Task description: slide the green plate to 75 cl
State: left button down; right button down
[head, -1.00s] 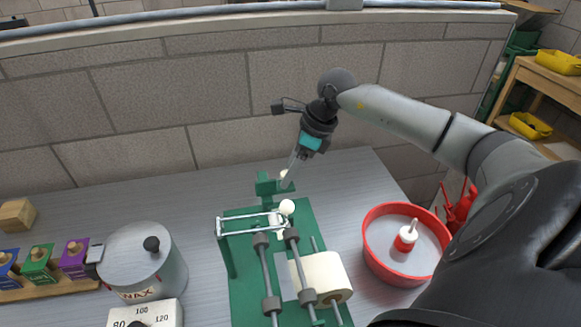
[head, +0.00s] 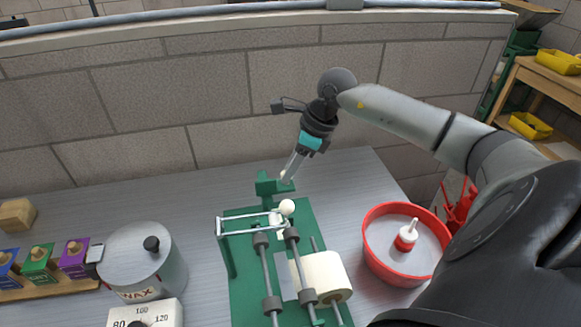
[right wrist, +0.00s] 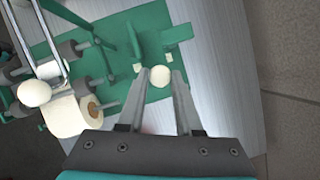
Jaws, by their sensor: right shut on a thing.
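The green plate (head: 266,187) stands at the back end of the green labelling stand (head: 240,290), close to the wall. It also shows in the right wrist view (right wrist: 178,34). A small round cream knob (right wrist: 160,77) sits between the fingertips of my right gripper (head: 287,178), which is shut on it. The gripper reaches down steeply from the upper right. Small pale marks show near the plate in the wrist view, but no 75 cl lettering is readable. My left gripper is out of view.
The stand's rollers, wire frame with white ball (head: 287,207) and paper roll (head: 325,277) lie nearer. A red tub (head: 367,237) is to the right. A wax pot (head: 140,265) and coloured blocks (head: 38,262) are left. Stone wall (head: 210,90) rises behind.

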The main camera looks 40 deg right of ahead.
dwell(0.8)
jog(key=shift+w+d+b, duration=0.45)
jog(key=shift+w+b, duration=0.05)
jog(key=shift+w, duration=0.35)
jog(key=w+d, duration=0.1)
jog(key=w+d+b, duration=0.1)
jog(key=w, duration=0.1)
jog(key=shift+w, duration=0.3)
jog(key=shift+d+r, duration=0.1)
jog(key=c, duration=0.6)
grip_release()
jog(key=shift+w, duration=0.15)
jog(key=v, duration=1.5)
jog(key=shift+r+p, duration=0.1)
jog(key=shift+p, duration=0.25)
